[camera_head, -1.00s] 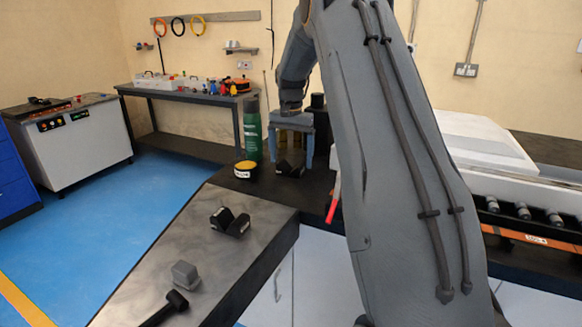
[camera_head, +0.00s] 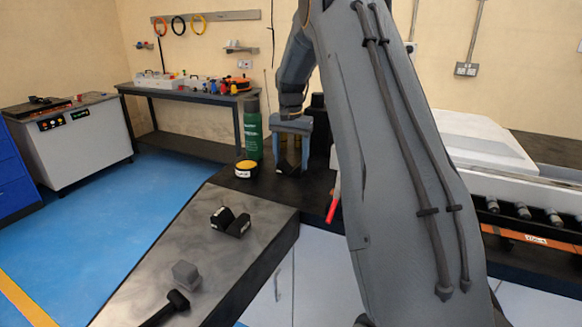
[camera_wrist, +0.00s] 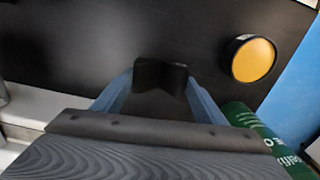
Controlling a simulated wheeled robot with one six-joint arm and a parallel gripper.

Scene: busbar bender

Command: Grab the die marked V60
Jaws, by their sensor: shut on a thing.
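A black die with a V-shaped notch (camera_head: 289,169) is at the dark rear surface, between the fingers of my gripper (camera_head: 291,163). In the wrist view the die (camera_wrist: 160,74) sits between the two blue-grey fingertips of my gripper (camera_wrist: 161,82), which are shut on it. Any marking on it cannot be read. Whether it touches the surface is not clear. A second black V-notched block (camera_head: 230,222) lies on the grey bench top in front, apart from the gripper.
A green bottle (camera_head: 253,136) and a yellow-topped round tin (camera_head: 246,169) stand close to the left of my gripper. A grey cube (camera_head: 185,274) and a black-handled tool (camera_head: 168,306) lie on the front bench (camera_head: 205,247). A red-handled object (camera_head: 333,206) is to the right.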

